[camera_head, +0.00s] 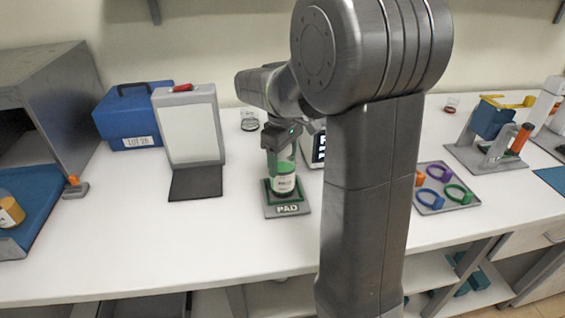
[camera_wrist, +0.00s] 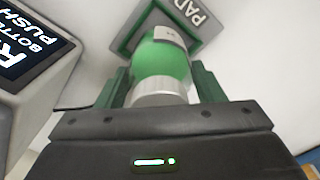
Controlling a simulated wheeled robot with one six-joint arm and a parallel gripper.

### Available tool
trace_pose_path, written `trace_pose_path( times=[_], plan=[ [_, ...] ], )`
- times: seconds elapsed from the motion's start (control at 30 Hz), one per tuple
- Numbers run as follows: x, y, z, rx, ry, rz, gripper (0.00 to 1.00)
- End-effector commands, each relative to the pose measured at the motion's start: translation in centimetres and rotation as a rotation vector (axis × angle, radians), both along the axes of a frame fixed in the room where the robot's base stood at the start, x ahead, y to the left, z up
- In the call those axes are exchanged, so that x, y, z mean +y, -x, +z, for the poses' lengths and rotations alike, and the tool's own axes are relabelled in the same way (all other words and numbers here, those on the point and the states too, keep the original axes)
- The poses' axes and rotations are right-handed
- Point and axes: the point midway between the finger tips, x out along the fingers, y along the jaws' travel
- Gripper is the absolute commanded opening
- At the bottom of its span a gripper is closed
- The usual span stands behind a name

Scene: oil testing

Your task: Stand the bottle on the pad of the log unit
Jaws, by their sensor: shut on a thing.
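The bottle (camera_head: 284,184) is green with a white label and stands upright at the pad of the log unit (camera_head: 288,210), a grey plate with a green square and the word PAD. My gripper (camera_head: 280,140) is shut on the bottle near its grey cap, from above. In the wrist view the bottle (camera_wrist: 165,62) sits between my gripper's fingers (camera_wrist: 160,88), with its far end over the green square of the pad (camera_wrist: 209,18). Whether its base touches the pad is hard to tell. The log unit's screen (camera_wrist: 30,45) shows at the left of the wrist view, partly cut off.
A white board on a dark base (camera_head: 195,184) and a blue case (camera_head: 130,120) stand to the left. A tray with coloured rings (camera_head: 447,204) lies right of my arm. A small clear container (camera_head: 249,122) stands behind the bottle. The front of the bench is clear.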

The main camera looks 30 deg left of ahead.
Motion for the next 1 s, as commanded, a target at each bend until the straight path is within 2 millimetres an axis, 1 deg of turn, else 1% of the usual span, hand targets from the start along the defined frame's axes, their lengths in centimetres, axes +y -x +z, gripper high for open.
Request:
trace_pose_path(
  times=[0.03,0.1,0.3,0.43,0.47,0.53,0.57,0.83,0.93,1.0],
  plan=[
    [0.0,0.0,-0.6,0.0,0.001,0.0,0.25],
    [0.0,0.0,-1.0,-0.001,-0.001,0.0,0.25],
    [0.0,0.0,-1.0,-0.002,-0.002,0.0,0.25],
    [0.0,0.0,-1.4,-0.001,-0.001,0.0,0.25],
    [0.0,0.0,-1.3,-0.001,-0.001,0.0,0.68],
    [0.0,0.0,-1.3,-0.001,-0.001,0.0,0.81],
    [0.0,0.0,-1.3,0.0,-0.001,0.0,0.84],
    [0.0,0.0,-1.2,-0.001,-0.001,0.0,0.84],
    [0.0,0.0,-0.5,-0.002,-0.002,0.0,0.84],
    [0.1,-0.1,0.4,-0.003,-0.004,0.0,0.84]
  ],
)
